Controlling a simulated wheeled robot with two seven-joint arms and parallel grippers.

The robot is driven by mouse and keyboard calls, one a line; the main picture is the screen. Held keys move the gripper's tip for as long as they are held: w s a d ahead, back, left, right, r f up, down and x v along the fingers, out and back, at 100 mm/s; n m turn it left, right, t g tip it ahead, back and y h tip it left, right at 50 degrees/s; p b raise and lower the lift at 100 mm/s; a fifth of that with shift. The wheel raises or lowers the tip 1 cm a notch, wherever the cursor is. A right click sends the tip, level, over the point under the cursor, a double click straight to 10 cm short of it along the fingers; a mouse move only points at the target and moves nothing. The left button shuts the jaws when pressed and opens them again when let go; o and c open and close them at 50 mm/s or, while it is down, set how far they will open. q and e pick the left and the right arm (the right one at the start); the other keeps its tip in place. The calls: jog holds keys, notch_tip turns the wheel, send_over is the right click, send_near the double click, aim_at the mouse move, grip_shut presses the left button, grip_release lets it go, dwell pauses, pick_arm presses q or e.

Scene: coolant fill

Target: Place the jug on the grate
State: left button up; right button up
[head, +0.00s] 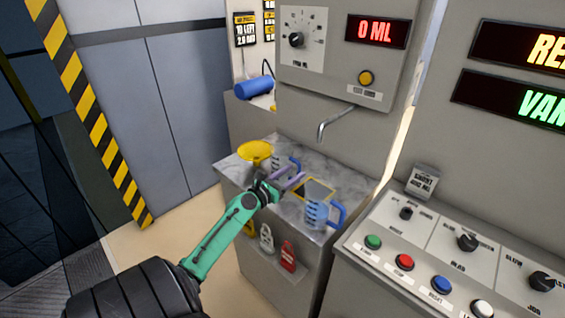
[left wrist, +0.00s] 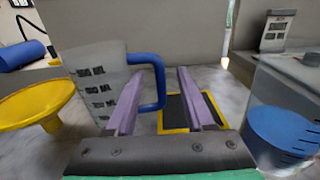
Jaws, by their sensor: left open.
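A clear measuring jug (left wrist: 92,88) with dark marks and a blue handle stands upright on the counter, at left in the left wrist view; in the head view this jug (head: 278,161) is partly behind my gripper. My left gripper (head: 297,179) is open, its purple fingers reaching toward the jug's handle. In the left wrist view the handle shows between the fingers (left wrist: 160,74); I cannot tell whether they touch it. The grate (left wrist: 174,112), dark with a yellow border, lies beyond the fingers; nothing is seen standing on it. My right gripper is out of view.
A second jug (head: 317,208) with blue liquid stands at the counter's front right, close to the grate. A yellow funnel (head: 255,151) sits at the left. A metal spout (head: 333,121) hangs above the counter. The display (head: 377,31) reads 0 ML. A button console (head: 420,262) borders the right.

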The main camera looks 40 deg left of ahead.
pick_arm(q)
jog(key=w, duration=0.6)
jog(key=shift+w+a+f, duration=0.15)
jog(key=shift+w+f, duration=0.1)
jog(key=shift+w, duration=0.15)
grip_shut()
